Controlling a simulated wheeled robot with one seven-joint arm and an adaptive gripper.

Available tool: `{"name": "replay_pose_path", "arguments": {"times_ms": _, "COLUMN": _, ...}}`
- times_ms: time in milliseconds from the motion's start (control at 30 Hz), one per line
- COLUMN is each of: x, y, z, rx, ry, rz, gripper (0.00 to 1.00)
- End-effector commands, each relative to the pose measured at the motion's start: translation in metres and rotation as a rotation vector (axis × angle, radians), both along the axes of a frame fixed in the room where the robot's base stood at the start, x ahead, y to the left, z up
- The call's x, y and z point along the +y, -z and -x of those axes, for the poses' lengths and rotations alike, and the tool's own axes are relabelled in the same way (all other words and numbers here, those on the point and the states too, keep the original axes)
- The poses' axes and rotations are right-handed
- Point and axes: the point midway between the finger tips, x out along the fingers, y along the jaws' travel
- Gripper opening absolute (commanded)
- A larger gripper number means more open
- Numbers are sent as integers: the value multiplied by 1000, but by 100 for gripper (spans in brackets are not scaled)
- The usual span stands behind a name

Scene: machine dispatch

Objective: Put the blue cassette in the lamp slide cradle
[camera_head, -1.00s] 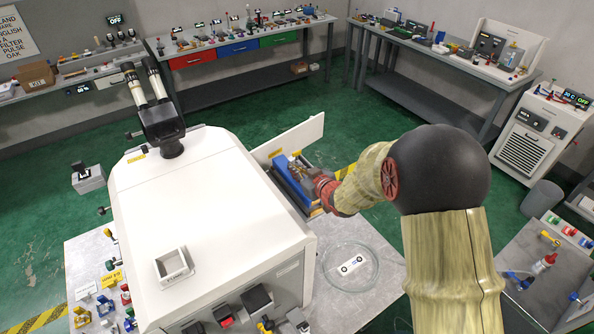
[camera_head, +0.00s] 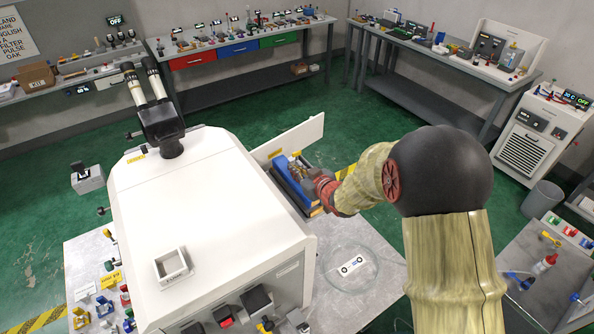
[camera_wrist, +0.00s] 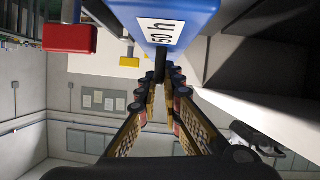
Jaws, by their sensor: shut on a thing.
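The blue cassette (camera_wrist: 185,18) has a white label reading "50 h" and fills the top of the wrist view. My gripper (camera_wrist: 160,75) is shut on a dark narrow part just below the blue body. In the head view, my gripper (camera_head: 308,180) is at the right side of the white machine, beside a blue body (camera_head: 289,188) next to the open door. The lamp slide cradle cannot be clearly made out; my gripper and the machine's housing hide much of that area.
The white machine (camera_head: 205,215) stands left of my arm, with its white door (camera_head: 292,140) swung open behind the gripper. A round glass dish (camera_head: 372,282) lies in front on the grey table. A red block (camera_wrist: 69,38) hangs near the cassette in the wrist view.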

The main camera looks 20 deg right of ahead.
Motion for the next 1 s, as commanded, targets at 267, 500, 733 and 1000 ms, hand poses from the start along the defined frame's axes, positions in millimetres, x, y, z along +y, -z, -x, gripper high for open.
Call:
{"name": "replay_pose_path", "arguments": {"times_ms": 267, "x": 0, "y": 2, "z": -1, "rx": -3, "ry": 0, "rz": 0, "gripper": 0}}
{"name": "replay_pose_path", "arguments": {"times_ms": 500, "x": 0, "y": 8, "z": -1, "rx": -3, "ry": 0, "rz": 0, "gripper": 0}}
{"name": "replay_pose_path", "arguments": {"times_ms": 733, "x": 0, "y": 13, "z": -1, "rx": -3, "ry": 0, "rz": 0, "gripper": 0}}
{"name": "replay_pose_path", "arguments": {"times_ms": 1000, "x": 0, "y": 19, "z": -1, "rx": -3, "ry": 0, "rz": 0, "gripper": 0}}
